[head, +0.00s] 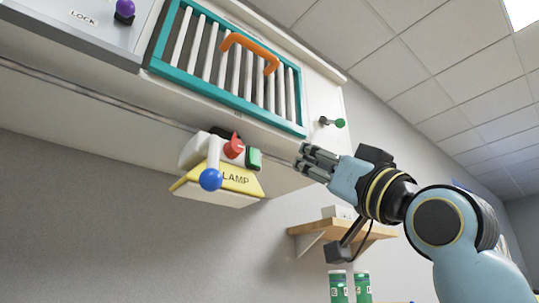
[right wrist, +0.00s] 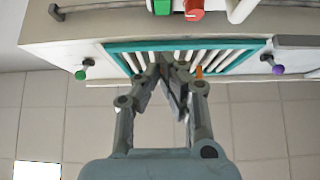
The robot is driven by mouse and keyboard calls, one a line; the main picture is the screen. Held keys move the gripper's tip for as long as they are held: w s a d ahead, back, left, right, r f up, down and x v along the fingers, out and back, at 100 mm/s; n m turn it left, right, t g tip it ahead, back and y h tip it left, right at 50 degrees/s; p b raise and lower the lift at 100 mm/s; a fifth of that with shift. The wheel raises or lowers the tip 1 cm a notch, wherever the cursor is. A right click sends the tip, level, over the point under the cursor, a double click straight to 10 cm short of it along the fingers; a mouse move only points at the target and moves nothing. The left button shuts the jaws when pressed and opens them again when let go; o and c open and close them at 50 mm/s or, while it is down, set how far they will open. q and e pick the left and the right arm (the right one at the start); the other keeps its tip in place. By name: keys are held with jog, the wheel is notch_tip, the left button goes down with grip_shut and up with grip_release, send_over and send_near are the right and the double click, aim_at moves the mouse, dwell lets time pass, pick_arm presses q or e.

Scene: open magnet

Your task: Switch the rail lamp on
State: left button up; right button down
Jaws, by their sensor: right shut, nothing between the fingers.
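The rail lamp (head: 239,181) hangs under the front edge of a pale cabinet, with a yellow band lettered LAMP. It carries a white lever with a blue ball (head: 211,180), a red knob (head: 234,148) and a green button (head: 254,158). In the right wrist view the green button (right wrist: 162,6) and red knob (right wrist: 194,8) show at the top edge. My right gripper (head: 305,160) is shut and empty, apart from the lamp and to the right of its green button. In the right wrist view its fingertips (right wrist: 173,65) overlap the grille. My left gripper is not in view.
Above the lamp is a teal-framed grille (head: 222,98) with an orange handle (head: 250,46). A green knob (head: 340,123) sticks out right of it, and a purple knob (head: 125,8) by the LOCK panel. A wooden shelf (head: 340,229) and green cans (head: 338,288) are below my right arm.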

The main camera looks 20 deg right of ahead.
aim_at(257, 151)
jog(key=w+a+r+p, duration=0.1)
jog(key=w, duration=0.2)
jog(key=w+a+r+p, duration=0.1)
jog(key=w+r, duration=0.1)
jog(key=w, duration=0.1)
jog(key=w+a+r+p, duration=0.1)
jog(key=w, duration=0.3)
jog(key=shift+a+r, duration=0.3)
jog(key=shift+a, duration=0.1)
jog(key=shift+s, duration=0.1)
